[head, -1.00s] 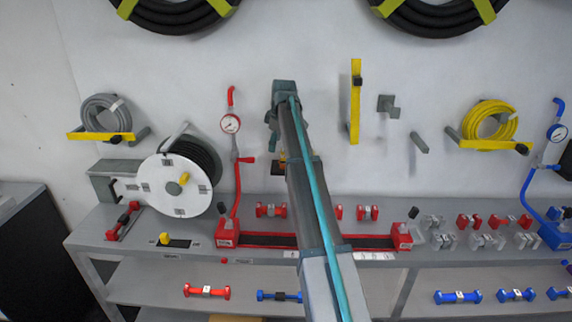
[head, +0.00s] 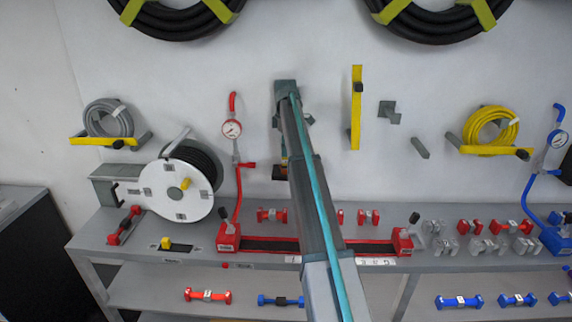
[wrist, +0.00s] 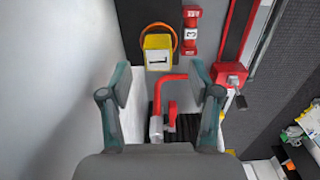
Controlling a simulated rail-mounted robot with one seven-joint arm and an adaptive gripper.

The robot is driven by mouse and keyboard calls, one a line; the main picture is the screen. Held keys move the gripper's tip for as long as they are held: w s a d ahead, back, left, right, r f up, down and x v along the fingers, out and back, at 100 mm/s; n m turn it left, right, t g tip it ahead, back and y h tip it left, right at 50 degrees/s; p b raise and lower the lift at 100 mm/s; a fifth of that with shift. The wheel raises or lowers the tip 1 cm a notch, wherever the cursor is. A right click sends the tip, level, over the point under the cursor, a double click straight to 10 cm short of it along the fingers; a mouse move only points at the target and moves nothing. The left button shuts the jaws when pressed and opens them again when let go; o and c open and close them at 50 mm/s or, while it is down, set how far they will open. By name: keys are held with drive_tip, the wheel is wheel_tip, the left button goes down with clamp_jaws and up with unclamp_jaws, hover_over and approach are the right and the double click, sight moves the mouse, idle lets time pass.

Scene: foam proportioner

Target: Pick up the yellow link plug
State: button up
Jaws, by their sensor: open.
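In the wrist view a yellow block (wrist: 158,52) marked 1, with an orange loop around its top, lies against a dark surface just beyond my fingertips. It looks like the link plug. My gripper (wrist: 160,84) is open, its two fingers apart with nothing held between them. The block lies roughly in line with the gap. In the head view my arm points toward the wall and hides most of the gripper. A small yellow piece (head: 166,243) sits by a dark slot on the bench at left; I cannot tell whether it is the same block.
In the wrist view a bent red pipe (wrist: 170,80) passes below the block, and a red coupling (wrist: 190,30) marked 3 lies beside it. In the head view a hose reel (head: 180,188), a red gauge (head: 231,129) and a long red-edged track (head: 268,246) crowd the bench.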

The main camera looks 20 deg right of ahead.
sight(286, 163)
drive_tip(key=shift+d+f+p, duration=0.15)
drive_tip(key=shift+f+p, duration=0.8)
drive_tip(key=shift+f, duration=1.35)
clamp_jaws()
